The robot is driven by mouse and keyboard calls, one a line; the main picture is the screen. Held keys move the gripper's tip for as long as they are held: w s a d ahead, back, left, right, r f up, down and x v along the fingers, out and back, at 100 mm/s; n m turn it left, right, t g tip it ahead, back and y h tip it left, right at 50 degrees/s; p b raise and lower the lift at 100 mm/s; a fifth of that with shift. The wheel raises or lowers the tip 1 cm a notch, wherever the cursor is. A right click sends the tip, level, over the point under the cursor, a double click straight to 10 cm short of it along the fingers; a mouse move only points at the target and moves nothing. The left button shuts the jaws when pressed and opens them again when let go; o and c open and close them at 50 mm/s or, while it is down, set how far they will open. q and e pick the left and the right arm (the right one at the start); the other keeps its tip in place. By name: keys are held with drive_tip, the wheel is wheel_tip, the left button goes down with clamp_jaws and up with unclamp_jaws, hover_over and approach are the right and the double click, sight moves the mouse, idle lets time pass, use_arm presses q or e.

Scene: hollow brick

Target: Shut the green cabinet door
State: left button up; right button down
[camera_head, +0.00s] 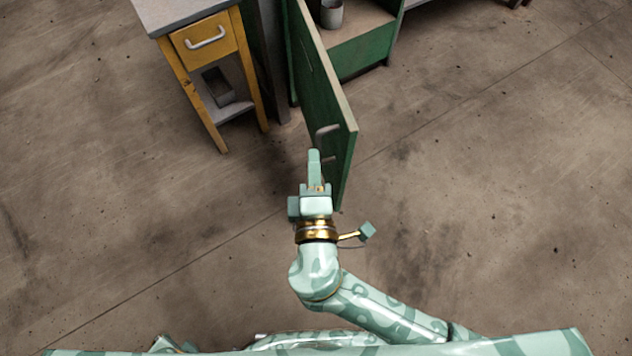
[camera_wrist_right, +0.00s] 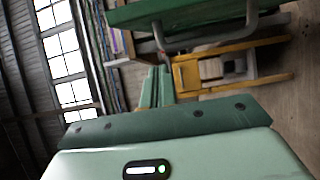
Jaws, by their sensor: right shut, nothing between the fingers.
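The green cabinet door (camera_head: 322,95) stands wide open in the head view, swung out toward me from the green cabinet (camera_head: 365,50). A grey bar handle (camera_head: 326,132) sits on its left face near the free edge. My right gripper (camera_head: 314,156) is shut and empty, with its fingertips close to the handle on the door's left side. In the right wrist view the door (camera_wrist_right: 190,14) crosses the top and the handle (camera_wrist_right: 160,35) shows just past the fingers (camera_wrist_right: 158,80). I cannot tell whether they touch. My left gripper is out of view.
A yellow-framed side table (camera_head: 205,65) with a drawer stands left of the door, with a dark object on its lower shelf. A grey cup (camera_head: 331,13) stands inside the cabinet. The floor (camera_head: 480,170) to the right of the door is clear.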

sight(335, 128)
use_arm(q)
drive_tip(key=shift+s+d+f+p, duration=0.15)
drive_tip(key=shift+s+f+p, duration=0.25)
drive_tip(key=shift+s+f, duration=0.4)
use_arm(e)
drive_tip(key=shift+w+d, duration=1.95)
drive_tip(key=shift+d, duration=0.05)
